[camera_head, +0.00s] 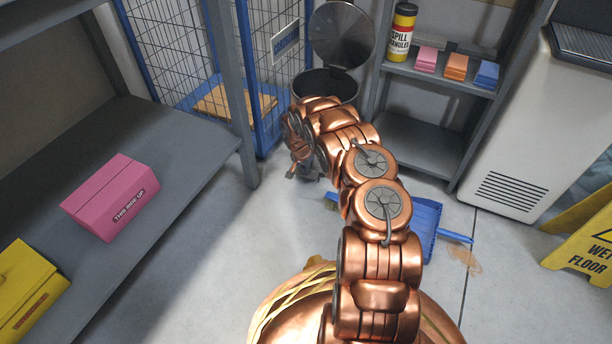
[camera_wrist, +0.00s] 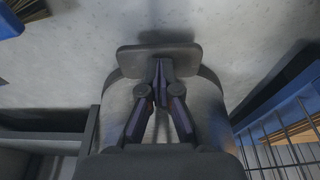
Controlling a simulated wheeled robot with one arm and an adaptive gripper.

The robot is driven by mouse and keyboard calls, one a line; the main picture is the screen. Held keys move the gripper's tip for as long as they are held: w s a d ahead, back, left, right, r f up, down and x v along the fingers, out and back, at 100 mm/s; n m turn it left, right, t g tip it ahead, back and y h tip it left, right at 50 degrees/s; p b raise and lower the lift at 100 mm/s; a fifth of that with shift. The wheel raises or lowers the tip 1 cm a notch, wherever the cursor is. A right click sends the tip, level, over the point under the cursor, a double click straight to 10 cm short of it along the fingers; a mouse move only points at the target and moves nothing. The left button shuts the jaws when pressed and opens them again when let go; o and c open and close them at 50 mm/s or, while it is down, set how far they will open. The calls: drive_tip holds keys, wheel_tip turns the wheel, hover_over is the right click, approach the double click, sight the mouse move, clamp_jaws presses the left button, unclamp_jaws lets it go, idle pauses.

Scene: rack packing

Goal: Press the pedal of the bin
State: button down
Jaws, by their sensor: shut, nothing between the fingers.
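The bin (camera_head: 326,86) stands at the back between the blue wire cage and the grey shelf. Its round dark lid (camera_head: 342,36) is raised and tilted back, and the opening shows. My arm hides the bin's lower part and its pedal in the head view. In the wrist view the bin's metal body (camera_wrist: 207,108) lies behind my gripper, and the dark, flat pedal (camera_wrist: 130,60) juts out from it. My gripper (camera_wrist: 162,64) is shut and empty, with its fingertips over the middle of the pedal, seemingly pressed on it.
A blue wire cage (camera_head: 267,128) stands close left of the bin. A grey shelf (camera_head: 425,75) with a yellow canister (camera_head: 402,32) is to its right. A blue dustpan (camera_head: 426,222) lies on the floor, and a yellow wet-floor sign (camera_head: 588,245) stands at right.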

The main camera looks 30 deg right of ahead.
drive_tip(key=shift+f, duration=0.1)
idle(0.3)
drive_tip(key=shift+a+x, duration=0.15)
drive_tip(key=shift+x, duration=0.6)
drive_tip(key=shift+a+x, duration=0.15)
drive_tip(key=shift+x, duration=0.55)
drive_tip(key=shift+s+a+r, duration=0.2)
drive_tip(key=shift+s+a, duration=0.15)
drive_tip(key=shift+s, duration=0.1)
drive_tip(key=shift+s+a+r, duration=0.3)
drive_tip(key=shift+s+a, duration=0.3)
drive_tip(key=shift+a, duration=0.3)
drive_tip(key=shift+a+r, duration=0.1)
drive_tip(key=shift+r, duration=0.4)
drive_tip(key=v, duration=1.1)
drive_tip(key=shift+s, duration=0.1)
